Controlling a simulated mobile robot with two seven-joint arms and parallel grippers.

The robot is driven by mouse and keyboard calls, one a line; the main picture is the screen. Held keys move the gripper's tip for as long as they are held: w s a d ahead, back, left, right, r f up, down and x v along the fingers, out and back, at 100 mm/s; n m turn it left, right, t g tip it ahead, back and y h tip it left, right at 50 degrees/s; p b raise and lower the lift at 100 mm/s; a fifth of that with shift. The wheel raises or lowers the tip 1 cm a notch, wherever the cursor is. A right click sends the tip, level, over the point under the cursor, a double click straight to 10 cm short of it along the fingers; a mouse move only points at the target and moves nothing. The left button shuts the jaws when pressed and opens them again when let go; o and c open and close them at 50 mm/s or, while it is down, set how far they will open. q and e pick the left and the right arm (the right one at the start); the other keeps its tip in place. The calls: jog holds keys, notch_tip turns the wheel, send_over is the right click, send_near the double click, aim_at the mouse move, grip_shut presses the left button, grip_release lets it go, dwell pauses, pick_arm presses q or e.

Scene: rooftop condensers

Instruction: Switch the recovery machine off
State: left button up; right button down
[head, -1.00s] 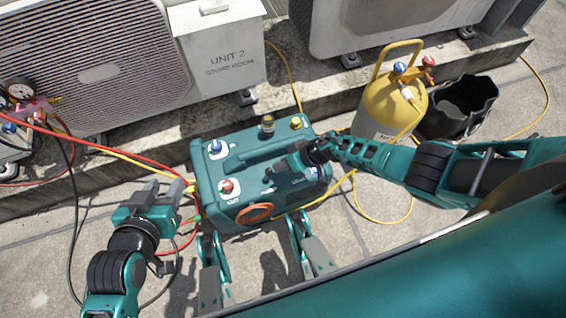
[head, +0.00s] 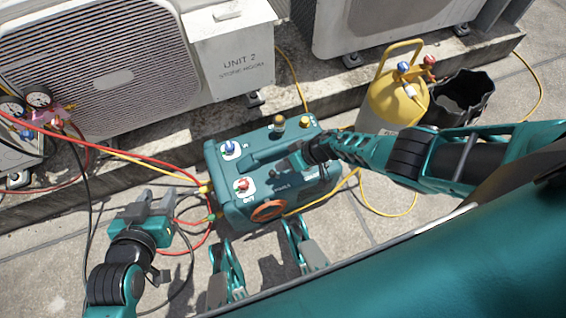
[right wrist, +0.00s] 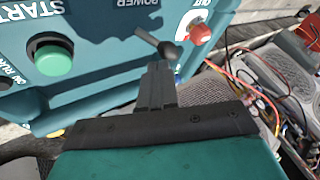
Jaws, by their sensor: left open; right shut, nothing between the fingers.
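The teal recovery machine (head: 235,205) stands on the paving in the middle of the head view. In the right wrist view its panel (right wrist: 95,85) shows a green START button (right wrist: 53,61), and a grey lever switch (right wrist: 168,48) beside the POWER label. My right gripper (right wrist: 158,68) is shut and empty, its fingertips close to the lever's rounded end; I cannot tell whether they touch. In the head view my right gripper (head: 291,162) is over the machine's top and hides part of the panel. My left gripper (head: 153,200) is open and empty, left of the machine.
Red and yellow hoses (head: 130,157) run from the gauges (head: 38,97) to the machine's left side. A yellow cylinder (head: 392,102) and a black bucket (head: 462,98) stand behind right. Condenser units line the back ledge. Bare paving (head: 60,240) lies at the front left.

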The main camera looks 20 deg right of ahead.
pick_arm(q)
jog(key=shift+d, duration=0.1)
jog(key=shift+d+r+p, duration=0.1)
jog(key=shift+r+p, duration=0.75)
jog(key=shift+r, duration=0.1)
pick_arm(e)
jog(key=shift+r, duration=0.85)
